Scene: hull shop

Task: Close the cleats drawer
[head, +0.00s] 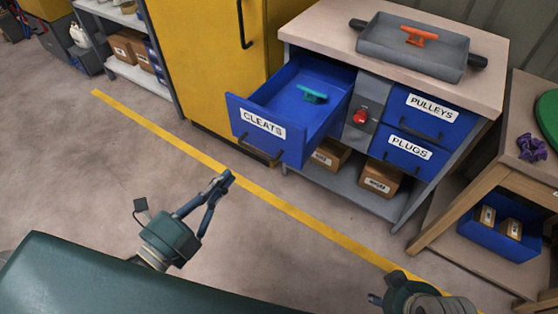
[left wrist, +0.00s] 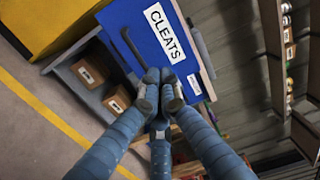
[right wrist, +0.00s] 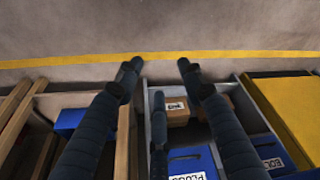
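The cleats drawer (head: 262,128) is blue and stands pulled well out of the workbench, with its label and dark handle (head: 260,153) on the front. A teal cleat (head: 313,94) lies inside it. My left gripper (head: 224,180) is below and left of the drawer front in the head view, with fingertips together and nothing visible between them. In the left wrist view, the drawer front (left wrist: 145,35) lies ahead of the shut fingertips (left wrist: 160,76); contact is not clear. My right gripper (right wrist: 158,65) is open and empty; it is partly cut off in the head view.
The pulleys drawer (head: 427,115) and plugs drawer (head: 408,152) are closed. A grey tray (head: 385,48) with an orange cleat stands on the workbench. A yellow cabinet (head: 200,60) stands left of it. A wooden table (head: 500,175) is at right. The floor in front is clear.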

